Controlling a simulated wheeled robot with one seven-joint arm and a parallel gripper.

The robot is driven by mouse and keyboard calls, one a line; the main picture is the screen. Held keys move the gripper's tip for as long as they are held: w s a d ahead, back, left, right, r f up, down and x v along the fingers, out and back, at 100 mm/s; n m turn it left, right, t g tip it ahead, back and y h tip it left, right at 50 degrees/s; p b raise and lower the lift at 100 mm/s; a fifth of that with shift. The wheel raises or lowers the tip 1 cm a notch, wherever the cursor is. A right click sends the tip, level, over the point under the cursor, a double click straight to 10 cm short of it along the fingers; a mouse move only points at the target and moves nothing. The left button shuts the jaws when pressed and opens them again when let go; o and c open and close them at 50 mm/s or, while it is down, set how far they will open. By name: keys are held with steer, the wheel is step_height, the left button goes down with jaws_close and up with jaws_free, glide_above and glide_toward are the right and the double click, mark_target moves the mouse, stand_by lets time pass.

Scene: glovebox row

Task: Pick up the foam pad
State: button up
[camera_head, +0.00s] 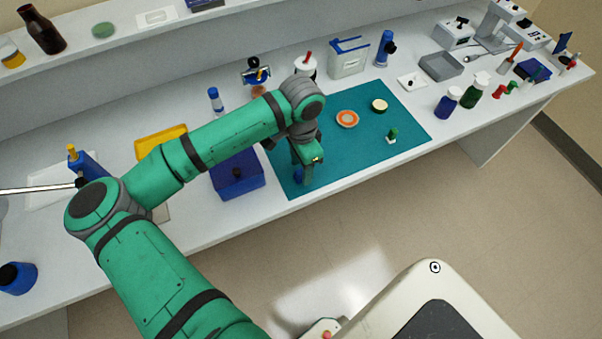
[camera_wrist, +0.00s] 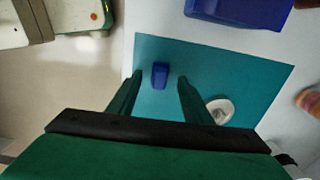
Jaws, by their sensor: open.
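A small dark blue block (camera_wrist: 159,75), which seems to be the foam pad, sits on the teal mat (camera_wrist: 215,75). In the head view a part of it (camera_head: 298,175) shows beside my gripper near the mat's front left. My gripper (camera_head: 306,180) points down over the mat. In the wrist view its two fingers (camera_wrist: 161,80) are apart, and the block appears between them with a gap on each side. I cannot tell how far above the block the fingertips are.
A blue box (camera_head: 238,176) stands left of the mat. On the mat are an orange disc (camera_head: 347,119), a pale yellow disc (camera_head: 379,105) and a small green-topped item (camera_head: 392,136). A white bin (camera_head: 348,58) stands behind. The mat's front right is clear.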

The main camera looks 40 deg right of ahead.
steer(key=shift+f, duration=1.1)
steer(key=c, duration=1.1)
steer(key=shift+r, duration=0.1)
steer(key=shift+r, duration=0.55)
steer(key=s+r, duration=1.1)
steer(key=s, duration=0.3)
steer(key=shift+a+r, duration=0.25)
steer(key=shift+r, duration=0.1)
